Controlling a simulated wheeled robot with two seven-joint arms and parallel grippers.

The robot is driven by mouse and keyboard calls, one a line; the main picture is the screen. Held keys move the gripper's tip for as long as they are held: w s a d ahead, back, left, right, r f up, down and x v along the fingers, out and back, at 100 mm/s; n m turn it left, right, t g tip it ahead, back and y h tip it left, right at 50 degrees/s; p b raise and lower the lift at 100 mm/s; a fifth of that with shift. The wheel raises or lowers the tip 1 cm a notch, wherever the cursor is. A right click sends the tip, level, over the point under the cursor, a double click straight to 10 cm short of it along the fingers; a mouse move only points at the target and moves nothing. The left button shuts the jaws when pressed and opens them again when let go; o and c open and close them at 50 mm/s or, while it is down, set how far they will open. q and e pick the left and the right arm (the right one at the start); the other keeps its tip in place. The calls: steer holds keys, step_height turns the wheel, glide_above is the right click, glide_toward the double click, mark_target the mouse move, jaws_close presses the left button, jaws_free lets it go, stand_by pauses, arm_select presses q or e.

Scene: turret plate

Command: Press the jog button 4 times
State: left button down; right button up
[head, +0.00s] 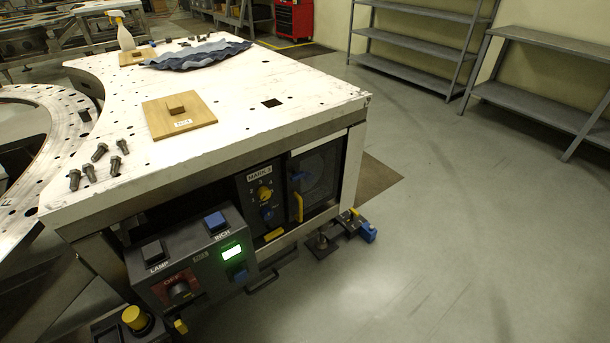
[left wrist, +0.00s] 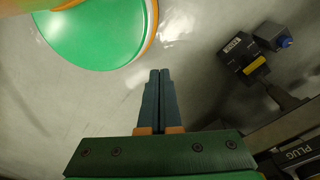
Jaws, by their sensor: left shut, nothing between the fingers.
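A dark control box (head: 207,262) hangs at the front of the white table. On its top are a blue button (head: 215,220) labelled INCH and a dark button (head: 153,250) labelled LAMP. I can read no label saying JOG. Its front has a lit green display (head: 231,252), a blue part (head: 239,274) below it, and a dark knob (head: 180,291) on a red plate marked OFF. My left gripper (left wrist: 160,75) is shut and empty, above the grey floor in the left wrist view and touching nothing. Neither gripper shows in the head view.
The white table (head: 245,105) carries a wooden board (head: 195,121), several bolts (head: 101,152) and a blue cloth (head: 205,53). A yellow button (head: 134,317) stands lower left. Floor at right is clear.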

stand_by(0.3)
arm_select(q)
steer(key=w+d+f+n+t+h+b, duration=0.1)
steer(key=w+d+t+b, duration=0.3)
steer(key=w, duration=0.5)
steer(key=w+d+f+n+t+h+b, duration=0.1)
steer(key=w+d+t+b, duration=0.1)
steer(key=w+b, duration=0.6)
steer(key=w+d+r+n+t+b, duration=0.1)
steer(key=w+r+n+t+b, duration=0.1)
steer(key=w+r, duration=0.3)
steer(key=w+r+n+t+b, duration=0.2)
steer(key=w+r+t+b, duration=0.3)
steer(key=w, duration=0.6)
steer(key=shift+w+d+r, duration=0.35)
steer(key=shift+r, duration=0.3)
